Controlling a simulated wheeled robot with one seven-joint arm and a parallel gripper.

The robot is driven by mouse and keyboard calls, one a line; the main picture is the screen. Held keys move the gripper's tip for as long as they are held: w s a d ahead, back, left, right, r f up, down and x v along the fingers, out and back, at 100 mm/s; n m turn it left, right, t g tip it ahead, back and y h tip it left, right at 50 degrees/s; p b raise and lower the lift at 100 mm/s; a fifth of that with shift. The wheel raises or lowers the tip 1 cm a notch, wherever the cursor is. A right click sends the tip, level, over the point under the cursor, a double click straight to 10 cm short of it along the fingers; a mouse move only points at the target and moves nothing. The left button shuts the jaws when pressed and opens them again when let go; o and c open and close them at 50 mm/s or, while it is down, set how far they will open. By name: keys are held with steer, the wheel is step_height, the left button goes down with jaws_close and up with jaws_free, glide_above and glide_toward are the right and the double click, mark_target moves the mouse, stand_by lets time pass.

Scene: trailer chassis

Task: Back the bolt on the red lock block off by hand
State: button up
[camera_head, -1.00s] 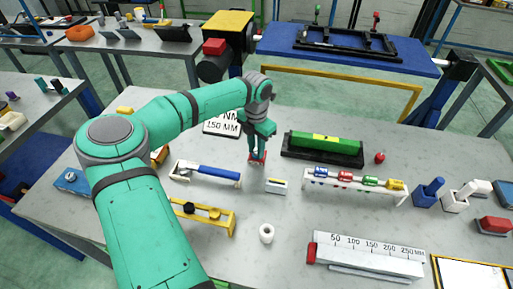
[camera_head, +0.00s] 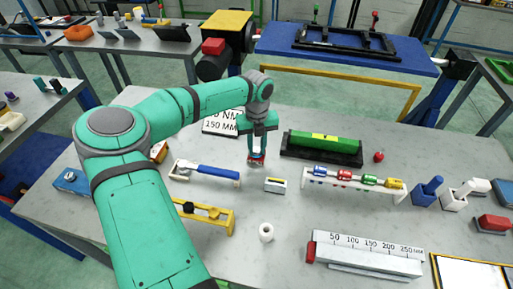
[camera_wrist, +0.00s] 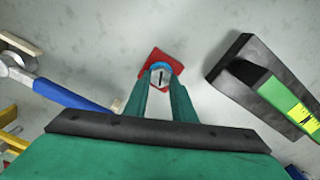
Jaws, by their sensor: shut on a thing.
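The red lock block (camera_head: 256,162) sits on the grey workbench, below my gripper. In the wrist view the red lock block (camera_wrist: 152,58) shows as a tilted red square around the fingertips. The bolt (camera_wrist: 160,75) shows there as a round grey head with a dark line across it, between the fingertips, with a blue ring part around it. My gripper (camera_head: 257,151) points down over the block, and in the wrist view my gripper (camera_wrist: 161,80) is shut on the bolt head. The bolt's shank is hidden.
A green bar in a black tray (camera_head: 290,151) lies close to the right. A blue-handled tool on a white stand (camera_head: 181,177) is to the left. A small white block (camera_head: 275,185) stands just in front. A rack with coloured pieces (camera_head: 312,182) is further right.

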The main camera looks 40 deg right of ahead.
mark_target(257, 150)
steer(key=n, duration=0.4)
steer(key=shift+s+d+f+n, duration=0.1)
steer(key=shift+s+f+n, duration=0.05)
steer(key=shift+n, duration=0.25)
stand_by(0.4)
steer(key=o, duration=1.1)
steer(key=shift+c, duration=0.2)
step_height(257, 150, up, 11)
steer(key=shift+w+f, duration=0.1)
steer(key=shift+w, duration=0.1)
